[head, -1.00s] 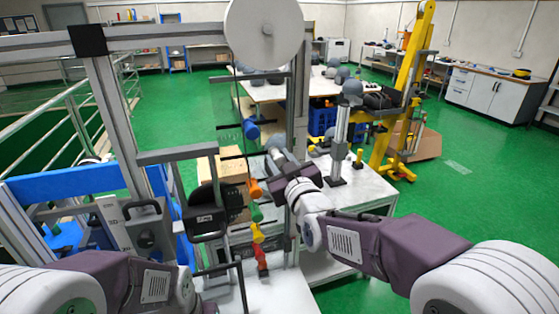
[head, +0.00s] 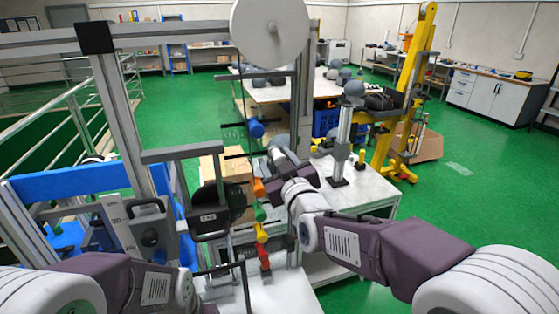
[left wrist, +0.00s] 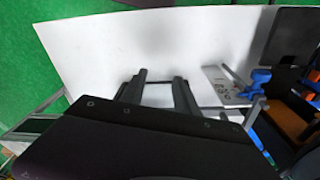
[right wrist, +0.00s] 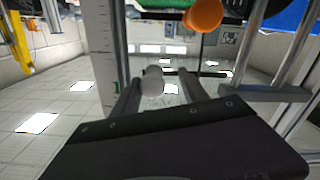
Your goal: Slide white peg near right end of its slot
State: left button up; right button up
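In the right wrist view, a pale rounded knob (right wrist: 152,81), apparently the white peg, lies between the two fingers of my right gripper (right wrist: 158,84). The fingers stand apart, with the knob nearer the left finger; contact is unclear. In the head view my right gripper is beside the column of coloured pegs, and its fingertips and the white peg are hard to make out. The slot itself is not clear. My left gripper (left wrist: 158,80) is open and empty above a white surface (left wrist: 110,45); its fingertips are not clear in the head view.
Orange (head: 259,188), green (head: 260,212), yellow (head: 262,233) and red (head: 264,256) pegs are close below my right gripper. A blue peg (head: 256,128) is higher. The tower's grey upright (head: 125,125) and white disc (head: 270,27) stand near. A dark handled block (head: 208,220) is left.

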jog(key=shift+s+d, duration=0.1)
jog(key=shift+d, duration=0.1)
jog(key=b+v, duration=0.1)
jog(key=v, duration=0.7)
jog(key=shift+s, duration=0.4)
jog(key=shift+r, duration=0.1)
